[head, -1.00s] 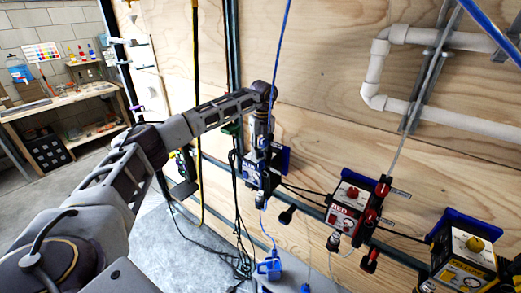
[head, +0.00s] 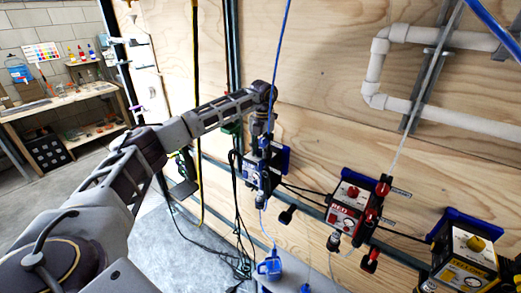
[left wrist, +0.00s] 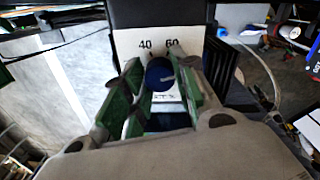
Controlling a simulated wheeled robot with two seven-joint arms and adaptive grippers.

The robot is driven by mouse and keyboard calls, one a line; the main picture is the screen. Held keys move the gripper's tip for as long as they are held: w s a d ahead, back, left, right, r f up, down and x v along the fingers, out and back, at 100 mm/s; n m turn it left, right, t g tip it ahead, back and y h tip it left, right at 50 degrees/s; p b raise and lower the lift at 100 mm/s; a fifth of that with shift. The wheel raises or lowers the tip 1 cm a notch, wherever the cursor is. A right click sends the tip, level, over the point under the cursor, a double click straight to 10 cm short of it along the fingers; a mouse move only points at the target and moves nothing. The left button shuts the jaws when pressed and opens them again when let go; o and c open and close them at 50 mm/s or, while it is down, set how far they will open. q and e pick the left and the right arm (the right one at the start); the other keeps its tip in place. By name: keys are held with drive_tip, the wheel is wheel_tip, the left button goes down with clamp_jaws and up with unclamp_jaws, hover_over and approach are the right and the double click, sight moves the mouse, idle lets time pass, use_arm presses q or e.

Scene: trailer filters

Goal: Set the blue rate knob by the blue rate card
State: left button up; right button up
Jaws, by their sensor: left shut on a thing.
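The blue pump box (head: 255,178) is mounted on a blue bracket on the plywood wall in the head view. My left gripper (head: 263,146) points down at its top face and hides most of it. In the left wrist view the blue rate knob (left wrist: 158,72) sits on a white dial plate (left wrist: 130,42) printed with 40 and 60. A light mark shows on the knob. My left gripper (left wrist: 162,97), with green finger pads, is shut on the knob, one finger on each side. I cannot make out the blue rate card. My right gripper is in neither view.
A red pump box (head: 350,203) and a yellow pump box (head: 466,258) hang to the right on the same wall. Black cables (head: 240,235) hang below the blue pump. A blue jug (head: 270,267) is low down. White pipes (head: 400,105) run along the upper right.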

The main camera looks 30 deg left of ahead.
sight(261, 151)
use_arm(q)
drive_tip(key=m, duration=0.5)
drive_tip(key=shift+r, duration=0.15)
drive_tip(key=shift+a+m+t, duration=0.1)
drive_tip(key=shift+m+t, duration=0.2)
drive_tip(key=shift+m, duration=2)
drive_tip(key=o, duration=1.1)
drive_tip(key=shift+c, duration=0.2)
wheel_tip(261, 151, up, 12)
drive_tip(key=shift+s+d, duration=0.15)
drive_tip(key=shift+d, duration=0.1)
